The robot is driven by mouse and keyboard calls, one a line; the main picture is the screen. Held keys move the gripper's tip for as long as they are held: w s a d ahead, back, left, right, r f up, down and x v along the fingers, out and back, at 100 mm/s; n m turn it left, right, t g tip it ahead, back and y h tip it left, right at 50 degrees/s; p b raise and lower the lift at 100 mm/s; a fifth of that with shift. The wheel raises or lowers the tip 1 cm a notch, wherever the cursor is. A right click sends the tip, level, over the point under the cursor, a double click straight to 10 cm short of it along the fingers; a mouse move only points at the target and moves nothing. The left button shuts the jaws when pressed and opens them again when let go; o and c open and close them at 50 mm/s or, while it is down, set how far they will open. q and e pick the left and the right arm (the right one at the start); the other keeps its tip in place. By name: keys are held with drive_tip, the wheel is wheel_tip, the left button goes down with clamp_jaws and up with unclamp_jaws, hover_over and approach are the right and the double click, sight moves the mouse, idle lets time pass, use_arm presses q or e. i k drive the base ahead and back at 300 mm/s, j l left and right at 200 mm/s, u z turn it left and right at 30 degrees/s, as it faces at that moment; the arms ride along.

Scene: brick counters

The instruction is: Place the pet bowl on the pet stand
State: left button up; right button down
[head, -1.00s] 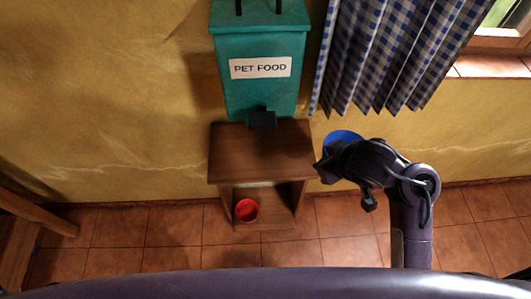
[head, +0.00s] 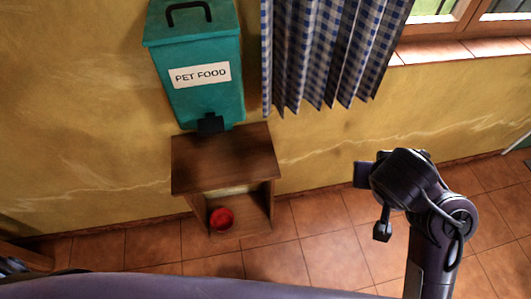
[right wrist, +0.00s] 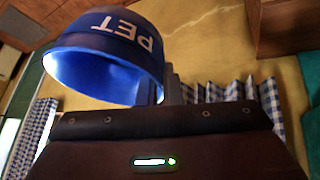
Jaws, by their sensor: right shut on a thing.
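The blue pet bowl (right wrist: 105,60), with "PET" in pale letters, shows tilted in the right wrist view. My right gripper (head: 364,175) is shut on it, but its fingers are mostly hidden in the wrist view. In the head view the gripper is right of the pet stand and apart from it; the bowl is hidden there behind the gripper. The brown wooden pet stand (head: 225,160) stands against the wall, with a bare flat top and an open lower shelf. My left gripper is not clearly in view.
A red bowl (head: 221,218) sits on the stand's lower shelf. The teal pet food bin (head: 200,85) stands above the stand's back edge, its dark spout (head: 210,124) overhanging the top. A checked curtain (head: 325,50) hangs to the right. Tiled floor right of the stand is clear.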

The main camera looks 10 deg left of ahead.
sight(223, 158)
drive_tip(key=j+z, duration=0.4)
drive_tip(key=k+j+z, duration=0.1)
drive_tip(key=j+z, duration=0.3)
drive_tip(key=j, duration=0.25)
drive_tip(key=k+j+z, duration=0.1)
drive_tip(key=j+z, duration=0.3)
drive_tip(key=j, duration=0.95)
drive_tip(key=k+j+z, duration=0.1)
drive_tip(key=j, duration=0.85)
